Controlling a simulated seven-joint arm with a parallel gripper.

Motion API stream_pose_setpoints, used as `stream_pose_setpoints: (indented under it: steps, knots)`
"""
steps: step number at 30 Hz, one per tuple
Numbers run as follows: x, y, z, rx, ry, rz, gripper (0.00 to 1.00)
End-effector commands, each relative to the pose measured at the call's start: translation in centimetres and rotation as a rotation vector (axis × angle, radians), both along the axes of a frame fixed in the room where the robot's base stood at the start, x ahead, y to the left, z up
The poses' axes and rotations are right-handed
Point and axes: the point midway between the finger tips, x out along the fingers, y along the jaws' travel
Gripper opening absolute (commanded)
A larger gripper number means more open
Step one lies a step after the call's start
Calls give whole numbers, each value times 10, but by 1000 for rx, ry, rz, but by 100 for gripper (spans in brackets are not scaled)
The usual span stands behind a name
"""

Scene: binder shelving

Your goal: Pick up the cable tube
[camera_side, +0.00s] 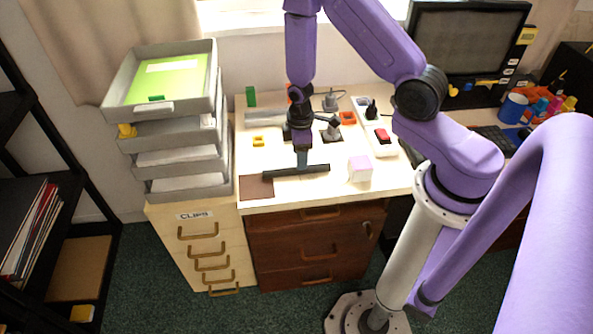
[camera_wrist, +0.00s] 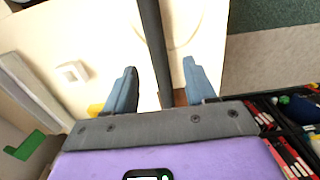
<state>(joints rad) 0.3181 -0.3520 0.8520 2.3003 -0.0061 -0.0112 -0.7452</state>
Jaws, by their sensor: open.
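The cable tube, a long thin dark bar, lies near the front edge of the desk in the side view (camera_side: 283,173). It also shows in the wrist view (camera_wrist: 152,35), running down from the top edge between my fingers. My gripper (camera_side: 302,165) is above the middle of the tube, pointing down. In the wrist view my gripper (camera_wrist: 160,72) is open, with one blue-grey finger on each side of the tube and a gap on both sides. I cannot tell whether the fingertips touch the desk.
A white-pink cube (camera_side: 360,170) stands right of the tube, and a brown mat (camera_side: 256,188) lies at its left end. A power strip (camera_side: 380,138), an orange item (camera_side: 347,118) and a yellow clip (camera_side: 258,141) lie farther back. Stacked grey trays (camera_side: 140,108) rise at left.

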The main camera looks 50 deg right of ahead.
Motion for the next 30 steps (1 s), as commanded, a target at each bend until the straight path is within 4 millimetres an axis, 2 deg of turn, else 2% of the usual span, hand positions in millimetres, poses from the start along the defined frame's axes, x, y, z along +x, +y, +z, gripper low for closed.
stream_pose_setpoints:
  steps: [5,15,25,26,30]
  knots:
    - [1,0,-12,0,3,1,55]
    - [5,1,-47,0,3,1,55]
    - [5,1,-52,0,0,0,55]
    - [5,1,-52,0,0,0,52]
    - [5,1,-52,0,0,0,6]
